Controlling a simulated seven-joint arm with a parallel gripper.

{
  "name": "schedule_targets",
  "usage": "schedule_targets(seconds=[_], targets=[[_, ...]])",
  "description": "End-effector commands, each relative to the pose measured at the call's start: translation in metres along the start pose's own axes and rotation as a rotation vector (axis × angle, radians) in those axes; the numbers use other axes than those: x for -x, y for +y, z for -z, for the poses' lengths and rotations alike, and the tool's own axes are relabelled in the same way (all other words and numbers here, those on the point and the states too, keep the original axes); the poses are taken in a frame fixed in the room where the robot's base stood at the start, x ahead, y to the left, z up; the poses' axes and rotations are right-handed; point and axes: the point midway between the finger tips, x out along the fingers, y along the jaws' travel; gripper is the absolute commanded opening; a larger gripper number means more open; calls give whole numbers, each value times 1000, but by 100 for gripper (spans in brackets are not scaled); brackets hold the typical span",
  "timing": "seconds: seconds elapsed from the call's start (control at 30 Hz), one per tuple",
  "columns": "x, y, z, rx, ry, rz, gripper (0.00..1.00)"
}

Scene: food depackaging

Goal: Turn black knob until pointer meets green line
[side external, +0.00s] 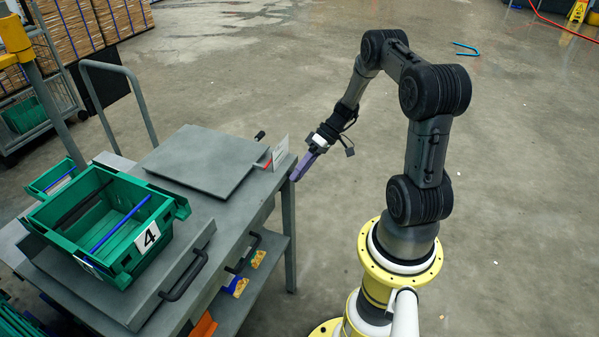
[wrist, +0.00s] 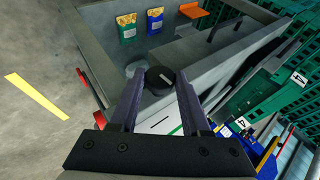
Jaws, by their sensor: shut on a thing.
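The black knob (wrist: 158,82) is round and sits between the two purple fingertips in the wrist view. A short pale pointer mark (wrist: 167,76) shows on its face, slanting to the upper right. A white panel with a short black line (wrist: 160,123) and a green line (wrist: 177,130) lies below the knob, between the fingers; the pointer is apart from the green line. My gripper (wrist: 160,84) is shut on the knob. In the side external view my gripper (side external: 301,168) is at the right end of the grey table, where the knob cannot be made out.
The grey table (side external: 235,215) carries a raised grey plate (side external: 200,160) and a green crate (side external: 160,240) marked 4. A small white card (side external: 281,152) stands at the table's corner close to my gripper. Open floor lies beyond the corner.

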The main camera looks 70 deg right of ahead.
Motion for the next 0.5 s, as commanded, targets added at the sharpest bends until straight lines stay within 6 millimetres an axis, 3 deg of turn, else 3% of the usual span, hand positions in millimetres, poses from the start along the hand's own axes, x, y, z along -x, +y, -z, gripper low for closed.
schedule_targets(seconds=[0.5], targets=[[1, 2, 1, -51, 1, 125, 0]])
